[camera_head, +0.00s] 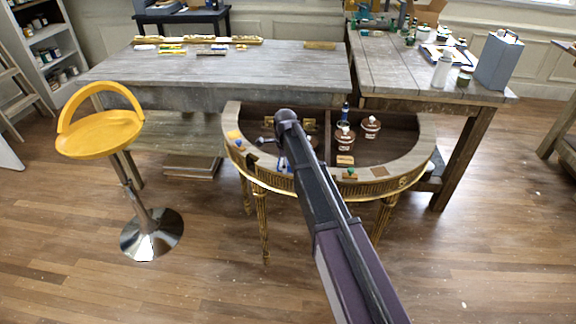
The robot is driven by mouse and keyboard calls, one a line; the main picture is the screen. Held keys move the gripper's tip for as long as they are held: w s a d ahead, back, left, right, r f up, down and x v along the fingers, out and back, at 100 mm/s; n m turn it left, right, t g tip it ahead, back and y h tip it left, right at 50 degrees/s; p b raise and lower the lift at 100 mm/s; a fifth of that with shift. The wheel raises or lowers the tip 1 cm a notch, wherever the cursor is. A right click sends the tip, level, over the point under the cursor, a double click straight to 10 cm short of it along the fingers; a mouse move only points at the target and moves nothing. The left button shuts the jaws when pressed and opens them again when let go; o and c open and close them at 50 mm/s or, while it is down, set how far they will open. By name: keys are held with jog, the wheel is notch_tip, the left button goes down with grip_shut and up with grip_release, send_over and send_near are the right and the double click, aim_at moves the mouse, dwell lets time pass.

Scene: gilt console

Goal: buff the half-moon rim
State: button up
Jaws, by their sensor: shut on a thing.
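The gilt half-moon console (408,178) stands in the middle, its curved wooden rim facing me and its inside open and dark. My arm reaches over the front of the rim and hides part of it. My gripper (264,141) is small and dark at the arm's end, over the left part of the console. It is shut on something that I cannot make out. A small blue and white item (284,166) shows beside the arm at the front rim. Whether the gripper or its load touches the rim is unclear.
Brown lidded pots (371,127) and a dark blue bottle (345,111) stand inside the console. Small items, one green (351,171), lie on the rim. A yellow stool (100,134) stands left. Grey workbenches (230,70) stand behind and right. The front floor is clear.

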dwell(0.3)
jog(key=shift+r+p, duration=3)
jog(key=shift+p, duration=0.05)
jog(key=shift+r, duration=0.1)
jog(key=shift+r+p, duration=1.45)
jog(key=shift+p, duration=0.05)
